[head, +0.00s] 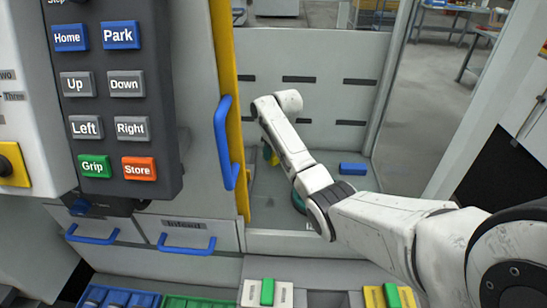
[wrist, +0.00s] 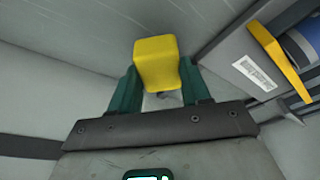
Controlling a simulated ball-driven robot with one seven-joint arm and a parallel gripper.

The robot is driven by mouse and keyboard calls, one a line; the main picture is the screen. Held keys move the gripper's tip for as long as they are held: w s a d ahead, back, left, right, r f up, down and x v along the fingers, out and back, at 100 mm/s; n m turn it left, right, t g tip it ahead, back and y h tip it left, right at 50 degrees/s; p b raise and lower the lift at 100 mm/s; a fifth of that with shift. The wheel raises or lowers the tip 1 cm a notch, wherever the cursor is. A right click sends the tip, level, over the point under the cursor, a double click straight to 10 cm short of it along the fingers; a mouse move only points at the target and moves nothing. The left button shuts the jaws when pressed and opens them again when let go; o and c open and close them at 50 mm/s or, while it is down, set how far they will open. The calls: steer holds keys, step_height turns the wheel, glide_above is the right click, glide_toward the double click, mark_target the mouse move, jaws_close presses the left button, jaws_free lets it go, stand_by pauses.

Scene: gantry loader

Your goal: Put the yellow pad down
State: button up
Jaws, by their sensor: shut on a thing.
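The yellow pad (wrist: 157,58) is a small block with rounded edges. My gripper (wrist: 158,75) is shut on it in the wrist view, with one dark green finger on each side. The pad stands out beyond the fingertips, over a plain grey surface; I cannot tell whether it touches that surface. In the head view my arm reaches through the opening of the machine.
A blue block (head: 353,169) lies on the grey floor inside the machine. The yellow-edged door with its blue handle (head: 226,150) stands left of my arm. A button pendant (head: 118,95) hangs at left. Blue (head: 118,298) and green (head: 190,301) trays stand in front.

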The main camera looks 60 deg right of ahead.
mark_target(274, 154)
steer(key=shift+f, duration=1.4)
steer(key=shift+f, duration=0.15)
steer(key=o, duration=1)
steer(key=v, duration=1.2)
